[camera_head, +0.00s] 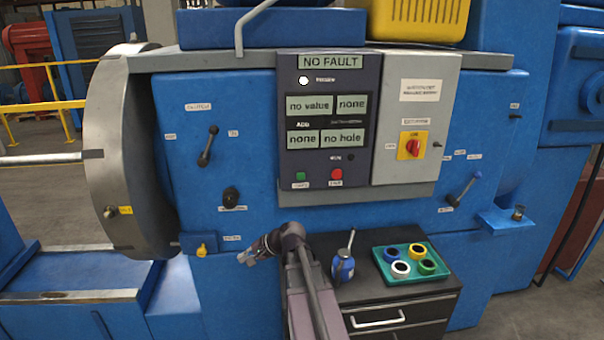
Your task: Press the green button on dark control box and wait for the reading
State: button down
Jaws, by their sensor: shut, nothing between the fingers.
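The dark control box (328,150) is mounted on the front of a blue machine. Its header reads "NO FAULT", with a white lit lamp below it. Its display panels (327,120) read "no value", "none", "none" and "no hole". The green button (300,176) sits low on the box, left of a red button (336,174). My gripper (244,258) is shut and empty, below and left of the box. It is well apart from the green button, in front of the blue machine's lower face. Nothing hides the green button.
A grey box with a red rotary switch (412,146) adjoins on the right. Levers (208,146) stick out at left and right (463,190). A black cabinet (405,308) carries a blue oil can (343,266) and a teal tray (386,270) of coloured rings, right of my arm.

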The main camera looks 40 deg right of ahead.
aim_at(301, 176)
jog(key=d+r+m+t+h+p, duration=0.1)
jog(key=d+r+m+t, duration=0.1)
jog(key=d, duration=0.5)
jog(key=d+r+m+t+h+p, duration=0.1)
jog(key=d+r+m+t, duration=0.2)
jog(key=d+r+m, duration=0.2)
jog(key=s+d+r+m+t+p, duration=0.1)
jog(key=d+r+m+t, duration=0.2)
jog(key=d+r, duration=0.3)
jog(key=d, duration=0.5)
jog(key=shift+d+r+m+h, duration=0.2)
jog(key=shift+r+m+h, duration=0.1)
jog(key=shift+m+h, duration=0.1)
jog(key=shift+w+d, duration=0.1)
jog(key=shift+w+d, duration=0.7)
jog(key=shift+w, duration=0.5)
jog(key=shift+w+d, duration=0.75)
jog(key=shift+w, duration=0.45)
jog(key=shift+w+d, duration=0.7)
jog(key=shift+w, duration=0.5)
